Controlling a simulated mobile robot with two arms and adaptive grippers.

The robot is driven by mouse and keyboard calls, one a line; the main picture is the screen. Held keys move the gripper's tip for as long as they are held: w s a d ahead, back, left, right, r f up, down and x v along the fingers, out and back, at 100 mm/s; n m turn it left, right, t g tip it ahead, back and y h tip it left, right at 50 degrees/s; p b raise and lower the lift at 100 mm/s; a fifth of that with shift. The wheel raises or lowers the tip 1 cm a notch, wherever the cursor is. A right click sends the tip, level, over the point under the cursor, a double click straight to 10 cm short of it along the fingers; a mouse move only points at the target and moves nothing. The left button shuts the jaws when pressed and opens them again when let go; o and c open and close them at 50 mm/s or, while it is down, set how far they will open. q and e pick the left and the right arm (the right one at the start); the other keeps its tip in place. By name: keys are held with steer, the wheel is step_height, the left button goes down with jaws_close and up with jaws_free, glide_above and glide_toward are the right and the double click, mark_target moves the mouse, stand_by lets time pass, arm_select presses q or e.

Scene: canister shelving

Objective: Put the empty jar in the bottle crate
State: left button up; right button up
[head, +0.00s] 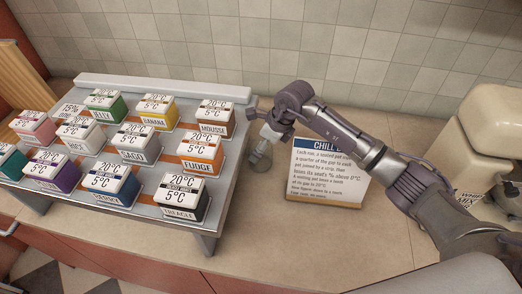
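My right arm reaches in from the right over the counter. Its gripper (264,139) points down in the gap between the canister rack and a sign. A small pale grey, glassy-looking shape (259,154) shows at its fingertips. I cannot tell whether this is the empty jar or part of the fingers, nor whether the gripper is shut. No bottle crate can be made out. My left gripper is not in view.
A grey stepped rack (222,190) holds several white-topped, coloured canisters, including Fudge (202,152) and Treacle (181,199). A "CHILL" sign (322,172) stands right of the gripper. A cream appliance (500,140) is far right. The front counter (265,245) is clear.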

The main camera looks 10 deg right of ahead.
steer(key=shift+x, duration=1.1)
steer(key=shift+w+a+f+p, duration=0.1)
steer(key=shift+w+f+p, duration=0.1)
steer(key=shift+f+p, duration=0.1)
steer(key=c, duration=0.9)
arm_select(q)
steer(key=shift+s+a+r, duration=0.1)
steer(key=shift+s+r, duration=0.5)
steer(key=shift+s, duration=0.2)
arm_select(e)
steer(key=c, duration=0.6)
